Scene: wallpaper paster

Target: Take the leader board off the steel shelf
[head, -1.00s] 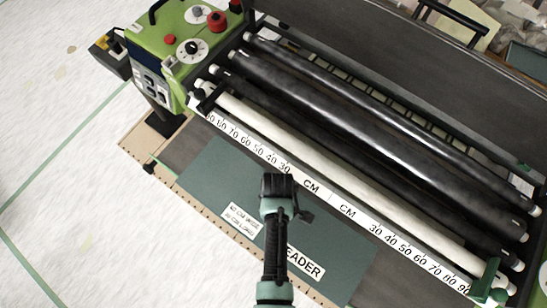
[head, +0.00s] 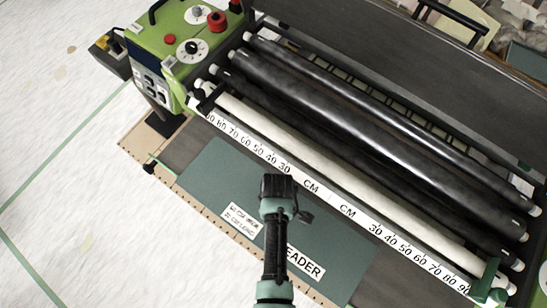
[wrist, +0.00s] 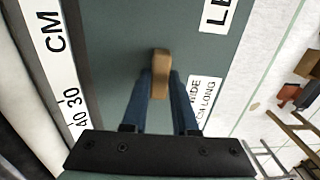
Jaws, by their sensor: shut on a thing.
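The leader board is a flat dark green board (head: 205,180) with white labels, one partly reading "LEADER". It lies along the front of the machine on the grey steel shelf (head: 185,145). It also fills the middle of the wrist view (wrist: 115,55). A tan wooden knob (wrist: 160,66) stands up from the board. My gripper (wrist: 160,88) is shut on this knob, with one blue finger on each side. In the head view my gripper (head: 278,188) is over the board's middle, and its fingers and the knob are hidden. I cannot tell whether the board is touching the shelf.
A white centimetre scale (head: 262,152) and long rollers (head: 370,100) run just behind the board. A green control box (head: 185,45) is at the back left. A tan perforated strip (head: 205,212) edges the shelf's front. Open pale floor (head: 60,200) lies to the left.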

